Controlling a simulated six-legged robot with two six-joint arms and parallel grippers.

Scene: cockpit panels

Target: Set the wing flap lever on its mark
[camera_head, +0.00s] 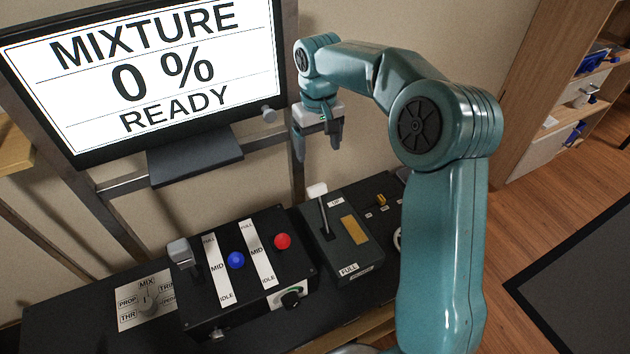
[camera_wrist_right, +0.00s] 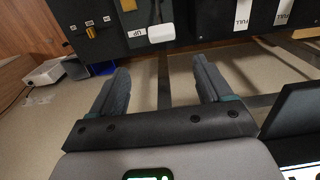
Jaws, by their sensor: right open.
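The wing flap lever (camera_head: 317,191) has a white knob on a thin metal stem. It stands in a slot of a dark box (camera_head: 338,262) labelled UP at the far end and FULL at the near end. The knob is near the UP label (camera_head: 336,202). A tan plate (camera_head: 355,230) is on the box top beside the slot. My right gripper (camera_head: 317,152) is open and empty, pointing down above and behind the knob, apart from it. In the right wrist view the knob (camera_wrist_right: 160,33) shows beyond the two spread fingers (camera_wrist_right: 160,75). My left gripper is not in view.
A lever box (camera_head: 250,265) with a grey handle, a blue knob (camera_head: 236,260) and a red knob (camera_head: 283,241) stands to the left. A screen (camera_head: 150,75) reads MIXTURE 0 % READY. Shelves (camera_head: 575,90) stand at the right.

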